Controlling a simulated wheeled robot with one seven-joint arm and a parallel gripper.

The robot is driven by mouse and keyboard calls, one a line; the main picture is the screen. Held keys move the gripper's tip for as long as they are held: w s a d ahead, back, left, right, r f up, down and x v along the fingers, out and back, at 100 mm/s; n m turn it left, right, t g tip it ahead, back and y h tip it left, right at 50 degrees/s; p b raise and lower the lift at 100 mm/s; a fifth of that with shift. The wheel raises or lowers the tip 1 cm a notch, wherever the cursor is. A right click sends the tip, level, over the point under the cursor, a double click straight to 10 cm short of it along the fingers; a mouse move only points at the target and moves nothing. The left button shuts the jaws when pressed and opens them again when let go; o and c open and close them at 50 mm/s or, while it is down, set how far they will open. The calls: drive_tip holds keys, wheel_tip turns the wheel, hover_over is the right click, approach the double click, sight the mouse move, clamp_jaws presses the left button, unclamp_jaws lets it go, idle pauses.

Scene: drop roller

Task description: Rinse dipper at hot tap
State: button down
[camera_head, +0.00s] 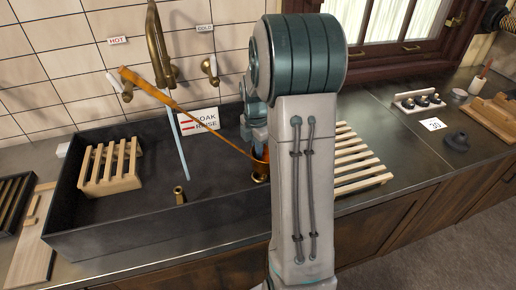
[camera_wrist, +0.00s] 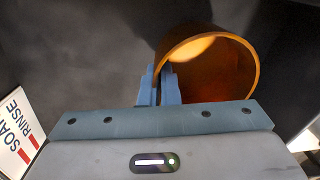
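The dipper has a copper-coloured cup (camera_head: 260,166) low at the right side of the sink, and a long wooden handle (camera_head: 190,113) slanting up to the left. In the wrist view the cup (camera_wrist: 225,75) shows its round opening. My gripper (camera_wrist: 160,75) is shut on the cup's rim, its blue fingers pinching the wall; in the head view my arm partly hides it. The brass tap spout (camera_head: 157,50) stands behind the sink, with a pale stream (camera_head: 178,145) falling left of the cup, apart from it. The hot handle (camera_head: 122,88) sits below the HOT label (camera_head: 117,40).
The dark sink (camera_head: 130,215) holds a wooden slatted rack (camera_head: 110,166) at left and a small brass drain piece (camera_head: 179,195). A SOAK/RINSE sign (camera_head: 199,120) stands at the back. The cold handle (camera_head: 210,68) is right of the spout. Another slatted rack (camera_head: 358,160) lies right.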

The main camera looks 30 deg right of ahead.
drive_tip(key=shift+w+a+f, duration=0.4)
drive_tip(key=shift+w+a, duration=1.15)
drive_tip(key=shift+a, duration=0.05)
drive_tip(key=shift+w+a+f, duration=0.45)
drive_tip(key=shift+w+a, duration=1.05)
drive_tip(key=shift+a, duration=0.1)
drive_tip(key=shift+w+a+f, duration=0.4)
drive_tip(key=shift+w+a, duration=1.15)
drive_tip(key=shift+a, duration=0.05)
drive_tip(key=shift+w+d, duration=0.1)
drive_tip(key=shift+d, duration=0.05)
drive_tip(key=shift+w+d, duration=0.3)
drive_tip(key=shift+w, duration=0.05)
drive_tip(key=shift+s+a, duration=0.15)
drive_tip(key=shift+s+a, duration=0.3)
drive_tip(key=shift+w+d, duration=0.1)
drive_tip(key=shift+w+d, duration=0.35)
drive_tip(key=shift+s+a, duration=0.1)
